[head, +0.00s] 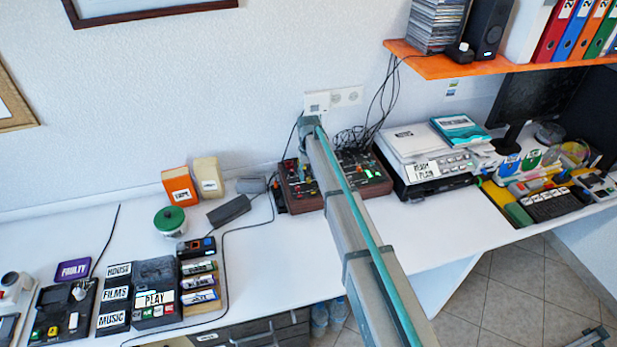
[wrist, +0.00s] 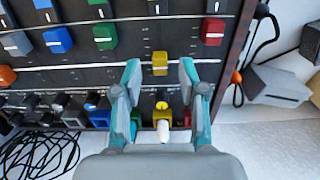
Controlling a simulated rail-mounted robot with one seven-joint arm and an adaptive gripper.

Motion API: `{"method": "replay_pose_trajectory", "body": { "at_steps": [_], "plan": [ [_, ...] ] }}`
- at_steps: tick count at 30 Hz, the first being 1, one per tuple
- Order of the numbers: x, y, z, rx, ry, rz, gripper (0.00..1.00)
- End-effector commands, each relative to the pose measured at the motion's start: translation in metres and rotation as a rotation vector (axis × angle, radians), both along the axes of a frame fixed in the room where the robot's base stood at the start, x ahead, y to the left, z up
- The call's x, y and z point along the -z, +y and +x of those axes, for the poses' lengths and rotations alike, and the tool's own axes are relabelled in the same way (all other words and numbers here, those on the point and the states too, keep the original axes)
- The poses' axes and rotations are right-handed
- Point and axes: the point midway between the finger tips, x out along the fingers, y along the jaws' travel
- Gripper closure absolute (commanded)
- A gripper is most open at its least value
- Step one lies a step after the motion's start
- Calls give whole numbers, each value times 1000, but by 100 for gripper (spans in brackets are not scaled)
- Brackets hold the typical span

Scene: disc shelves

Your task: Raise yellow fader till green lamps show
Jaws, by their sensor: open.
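The mixing desk (head: 372,187) stands against the wall in the head view, partly hidden behind my arm. In the wrist view its dark panel (wrist: 125,78) fills the top. The yellow fader cap (wrist: 160,62) sits in a slot, lower in the picture than the green cap (wrist: 104,36) and red cap (wrist: 212,31). My gripper (wrist: 160,68) is open, with one fingertip on each side of the yellow cap and visible gaps between. Below it, between the fingers, is a yellow knob-like part (wrist: 162,106) with a white tip.
Dark cables (wrist: 38,155) lie at lower left. A grey block (wrist: 278,86) and another cable lie right of the desk. In the head view, a printer (head: 425,170) stands close right.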

Motion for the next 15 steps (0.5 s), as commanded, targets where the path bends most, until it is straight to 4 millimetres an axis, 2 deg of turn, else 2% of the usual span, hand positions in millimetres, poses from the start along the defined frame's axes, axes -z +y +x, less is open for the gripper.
{"method": "replay_pose_trajectory", "body": {
  "at_steps": [9, 15],
  "plan": [
    [-61, 0, 0, 0, -3, 1, 58],
    [-91, 0, 1, 0, -2, 1, 58]
  ]
}}
